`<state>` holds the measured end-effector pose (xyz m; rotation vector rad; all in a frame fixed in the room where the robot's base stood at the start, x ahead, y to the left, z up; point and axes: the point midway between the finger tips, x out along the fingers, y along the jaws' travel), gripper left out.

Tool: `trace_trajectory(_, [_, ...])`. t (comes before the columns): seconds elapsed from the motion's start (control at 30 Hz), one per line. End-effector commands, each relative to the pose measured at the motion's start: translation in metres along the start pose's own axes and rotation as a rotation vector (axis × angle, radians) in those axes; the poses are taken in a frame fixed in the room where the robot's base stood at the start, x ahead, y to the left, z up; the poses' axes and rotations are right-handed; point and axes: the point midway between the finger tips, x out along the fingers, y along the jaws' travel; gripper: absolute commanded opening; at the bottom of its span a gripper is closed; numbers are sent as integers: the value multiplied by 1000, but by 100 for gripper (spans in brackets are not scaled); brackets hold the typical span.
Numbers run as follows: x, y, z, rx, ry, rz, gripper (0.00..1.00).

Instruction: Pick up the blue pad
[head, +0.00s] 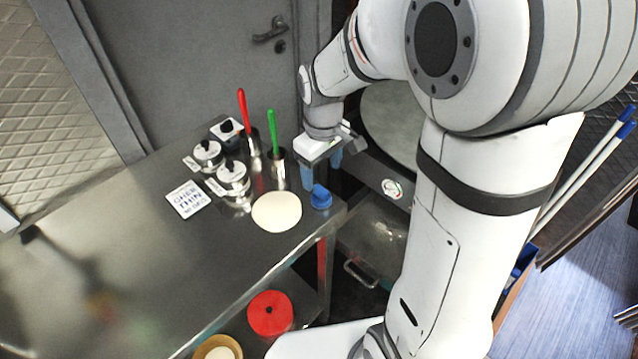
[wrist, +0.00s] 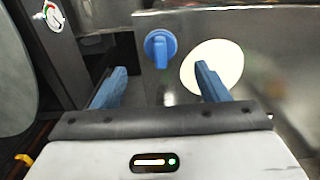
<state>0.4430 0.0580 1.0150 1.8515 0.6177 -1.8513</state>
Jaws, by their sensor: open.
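The blue pad (head: 321,197) has a raised grip on top and sits near the right end of the steel table, beside a round flat dough disc (head: 277,212). In the wrist view the blue pad (wrist: 160,48) lies ahead of my fingers, a little left of the dough disc (wrist: 212,67). My gripper (head: 322,170) is open and empty, with blue fingers pointing down near the table's far right corner, just behind the pad. In the wrist view my gripper's (wrist: 160,88) fingers are spread wide, with the pad beyond the gap between them.
Steel cups with a red-handled (head: 243,110) and a green-handled tool (head: 273,132) stand left of my gripper. Lidded steel pots (head: 232,178) and a printed sign (head: 188,199) are farther left. A dial gauge (head: 392,188) is on the unit right of the table. The table's front left is clear.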

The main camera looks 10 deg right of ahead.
Motion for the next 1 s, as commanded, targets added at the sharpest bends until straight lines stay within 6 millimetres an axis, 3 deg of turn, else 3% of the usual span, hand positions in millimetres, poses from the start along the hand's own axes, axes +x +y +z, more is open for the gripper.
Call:
trace_trajectory(0.53, [69,-1,-1,1,-3,-2,68])
trace_trajectory(0.83, [73,-1,-1,1,0,0,67])
trace_trajectory(1.0, [73,-1,-1,2,0,0,53])
